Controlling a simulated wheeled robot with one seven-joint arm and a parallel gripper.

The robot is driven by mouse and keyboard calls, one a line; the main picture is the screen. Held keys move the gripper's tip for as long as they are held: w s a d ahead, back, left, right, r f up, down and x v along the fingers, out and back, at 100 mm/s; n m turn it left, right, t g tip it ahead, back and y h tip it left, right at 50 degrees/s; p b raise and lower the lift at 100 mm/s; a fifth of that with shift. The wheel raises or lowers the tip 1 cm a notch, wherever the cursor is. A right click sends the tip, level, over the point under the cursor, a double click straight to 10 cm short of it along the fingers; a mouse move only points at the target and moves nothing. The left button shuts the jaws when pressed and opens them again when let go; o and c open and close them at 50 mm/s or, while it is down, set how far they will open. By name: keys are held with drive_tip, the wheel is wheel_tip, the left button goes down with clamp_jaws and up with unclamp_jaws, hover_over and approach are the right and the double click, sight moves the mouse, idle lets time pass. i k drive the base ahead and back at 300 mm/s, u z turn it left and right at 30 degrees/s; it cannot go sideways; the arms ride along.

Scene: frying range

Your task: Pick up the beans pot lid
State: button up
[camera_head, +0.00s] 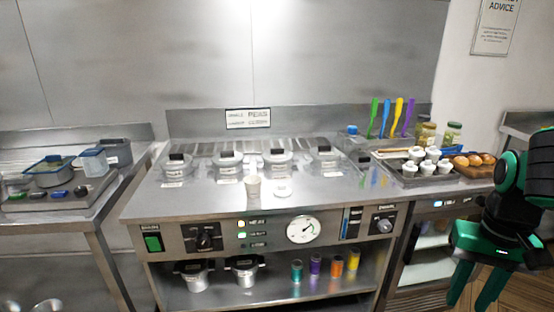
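Several lidded metal pots stand in a row along the back of the range top. Their lids have dark block handles: the far left pot lid (177,157), the second (227,155), the third (278,153) and the right one (325,151). Small labels lie in front of the pots, too small to read, so I cannot tell which is the beans pot. My gripper (468,301) is at the lower right, pointing down, its green fingers apart with nothing between them. It is well away from the pots, in front of the right counter.
A tray of white cups (404,175), jars (425,136) and coloured utensils (385,118) are at the right.

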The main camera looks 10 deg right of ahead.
sight(272, 155)
drive_tip(key=u, duration=0.3)
drive_tip(key=i, duration=1.7)
drive_tip(key=z, duration=0.3)
